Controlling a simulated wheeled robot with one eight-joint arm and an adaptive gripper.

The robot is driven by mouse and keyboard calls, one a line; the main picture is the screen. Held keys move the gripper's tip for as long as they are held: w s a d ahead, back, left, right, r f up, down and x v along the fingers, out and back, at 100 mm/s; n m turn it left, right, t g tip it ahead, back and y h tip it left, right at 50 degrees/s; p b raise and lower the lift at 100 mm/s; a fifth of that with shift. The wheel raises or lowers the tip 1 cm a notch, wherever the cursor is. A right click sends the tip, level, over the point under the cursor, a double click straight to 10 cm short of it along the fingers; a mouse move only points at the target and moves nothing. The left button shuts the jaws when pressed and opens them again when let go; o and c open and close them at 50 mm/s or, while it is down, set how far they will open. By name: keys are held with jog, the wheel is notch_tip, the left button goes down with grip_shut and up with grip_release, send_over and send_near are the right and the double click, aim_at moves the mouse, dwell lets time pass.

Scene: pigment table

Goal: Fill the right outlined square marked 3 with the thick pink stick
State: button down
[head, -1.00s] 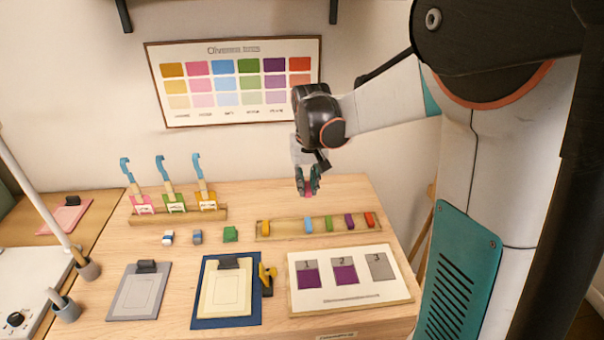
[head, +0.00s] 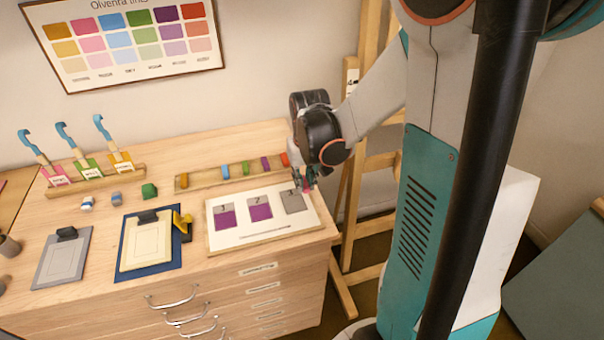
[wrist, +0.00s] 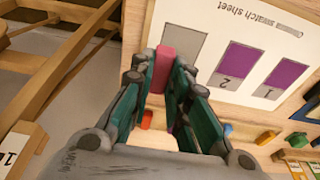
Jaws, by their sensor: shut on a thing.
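The swatch sheet (head: 266,238) lies on the table with three outlined squares in a row. Squares 1 (head: 225,219) and 2 (head: 260,210) are filled purple. Square 3 (head: 295,203) at the right is plain grey, with its top edge partly hidden by my gripper. My gripper (head: 304,183) is at the upper right end of the sheet, shut on the thick pink stick (wrist: 164,68). In the wrist view the stick sticks out past the fingertips and overlaps the side of square 3 (wrist: 187,42). I cannot tell whether it touches the sheet.
A rack (head: 205,180) with several coloured sticks lies behind the sheet, its red stick (head: 284,159) near my gripper. A clipboard (head: 147,243) and a yellow item (head: 183,224) are left of the sheet. A wooden easel (head: 352,190) stands just beyond the table's right edge.

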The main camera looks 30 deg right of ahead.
jog(key=b, duration=0.3)
send_over(303, 201)
jog(key=shift+s+f, duration=0.15)
jog(key=shift+f, duration=1.05)
jog(key=shift+s+f, duration=0.15)
jog(key=shift+f, duration=1.05)
jog(key=shift+f+b, duration=0.9)
jog(key=shift+b, duration=0.1)
jog(key=shift+a, duration=0.1)
jog(key=shift+w+a+r, duration=0.1)
jog(key=shift+w+a, duration=0.1)
jog(key=shift+a, duration=0.45)
jog(key=shift+w+a+r, duration=0.1)
jog(key=shift+w+a, duration=0.1)
jog(key=shift+a, duration=0.45)
jog(key=shift+w+a+f, duration=0.15)
jog(key=shift+w+a, duration=0.05)
jog(key=shift+a, duration=0.5)
jog(key=shift+w+a+f, duration=0.1)
jog(key=shift+w+a, duration=0.05)
jog(key=shift+a, duration=0.5)
jog(key=shift+d, duration=0.1)
